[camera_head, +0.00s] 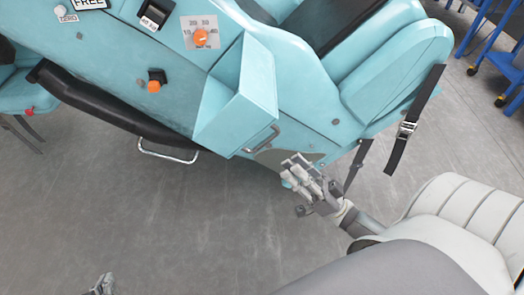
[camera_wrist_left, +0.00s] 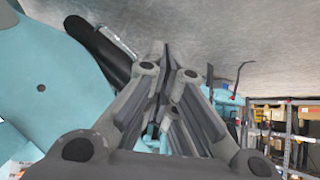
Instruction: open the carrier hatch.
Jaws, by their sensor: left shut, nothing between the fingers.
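The light-blue carrier (camera_head: 310,120) fills the top of the head view. A metal handle (camera_head: 262,141) sits low on its side, next to a protruding light-blue box (camera_head: 237,110). A dull grey patch (camera_head: 275,158) lies just below the handle. I cannot tell which part is the hatch. My right gripper (camera_head: 291,169) is just right of and below the handle, apart from it, fingers spread and empty. My left gripper (camera_head: 103,283) is at the bottom left edge, far from the carrier, shut and empty; it also shows in the left wrist view (camera_wrist_left: 167,50).
A black bumper (camera_head: 110,115) with a metal bar (camera_head: 168,154) runs along the carrier's lower left. A black strap with buckle (camera_head: 406,130) hangs at right. Blue wheeled racks (camera_head: 490,50) stand at upper right. Grey floor (camera_head: 160,220) is clear below.

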